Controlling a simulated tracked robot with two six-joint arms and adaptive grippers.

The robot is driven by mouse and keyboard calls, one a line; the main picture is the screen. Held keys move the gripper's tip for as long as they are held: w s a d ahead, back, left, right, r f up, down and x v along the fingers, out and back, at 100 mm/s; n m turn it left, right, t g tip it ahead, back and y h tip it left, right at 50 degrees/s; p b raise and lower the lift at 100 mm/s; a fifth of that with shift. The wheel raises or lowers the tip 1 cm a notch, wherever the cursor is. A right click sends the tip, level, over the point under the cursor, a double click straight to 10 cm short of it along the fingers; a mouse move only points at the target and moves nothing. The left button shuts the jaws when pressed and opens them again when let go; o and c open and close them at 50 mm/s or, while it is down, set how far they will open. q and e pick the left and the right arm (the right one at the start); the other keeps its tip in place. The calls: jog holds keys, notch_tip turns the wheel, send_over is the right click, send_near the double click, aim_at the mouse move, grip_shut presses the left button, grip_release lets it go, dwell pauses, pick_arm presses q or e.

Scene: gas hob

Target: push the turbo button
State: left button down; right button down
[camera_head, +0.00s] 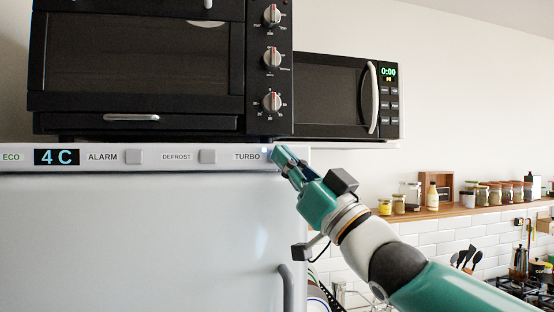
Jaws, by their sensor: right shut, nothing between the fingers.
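The fridge's light control strip (73,168) runs along its top edge, with the labels ECO, ALARM, DEFROST and TURBO and a blue display (56,157) reading "4 C". A small bluish glow shows at the tips. I cannot tell whether they touch the button. My left gripper is out of view.
A black oven with knobs (140,66) stands on the fridge, and a microwave (330,95) is to its right. A curved fridge handle (286,288) is below my right gripper. A shelf of jars (460,207) and a gas hob (520,288) are at the right.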

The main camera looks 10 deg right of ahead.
jog(key=shift+s, duration=0.1)
jog(key=s+b, duration=0.3)
jog(key=s, duration=0.3)
jog(key=shift+w, duration=0.1)
dwell(0.5)
